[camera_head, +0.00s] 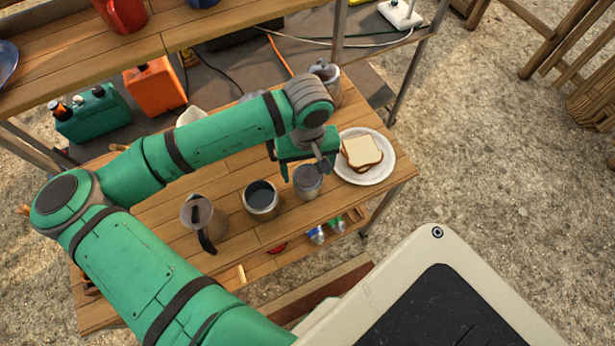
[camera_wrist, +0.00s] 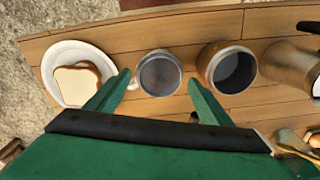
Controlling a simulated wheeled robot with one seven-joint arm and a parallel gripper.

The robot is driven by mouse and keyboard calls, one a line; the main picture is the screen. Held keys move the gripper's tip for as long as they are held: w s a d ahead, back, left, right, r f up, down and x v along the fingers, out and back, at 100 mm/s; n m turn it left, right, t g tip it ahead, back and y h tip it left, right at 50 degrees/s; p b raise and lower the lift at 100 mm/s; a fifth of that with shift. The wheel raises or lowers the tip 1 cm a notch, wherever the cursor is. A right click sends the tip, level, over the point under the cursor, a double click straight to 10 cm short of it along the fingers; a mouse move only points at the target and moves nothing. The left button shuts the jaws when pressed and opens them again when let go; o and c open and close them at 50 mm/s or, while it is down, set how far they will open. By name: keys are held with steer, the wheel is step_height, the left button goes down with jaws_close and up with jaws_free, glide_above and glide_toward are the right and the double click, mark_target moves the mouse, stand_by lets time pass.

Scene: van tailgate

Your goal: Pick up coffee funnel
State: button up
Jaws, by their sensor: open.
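A small grey round vessel, which looks like the coffee funnel (camera_head: 308,184), stands on the wooden table between a plate and a dark-mouthed pot. In the wrist view the coffee funnel (camera_wrist: 158,74) shows a pale rim, a grey inside and a small light tab at its left. My gripper (camera_head: 306,168) is open and empty above it. In the wrist view the fingers of my gripper (camera_wrist: 158,78) show on either side of the funnel; I cannot tell whether they touch it or how high they are above it.
The dark-mouthed pot (camera_wrist: 230,68) stands close to the right in the wrist view, with a pitcher (camera_head: 198,214) beyond. A white plate (camera_head: 384,171) with bread (camera_head: 361,153) lies on the other side. A shelf (camera_head: 235,25) overhangs the table's back.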

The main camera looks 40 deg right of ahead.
steer(key=shift+f, duration=0.25)
stand_by(0.3)
steer(key=c, duration=1.2)
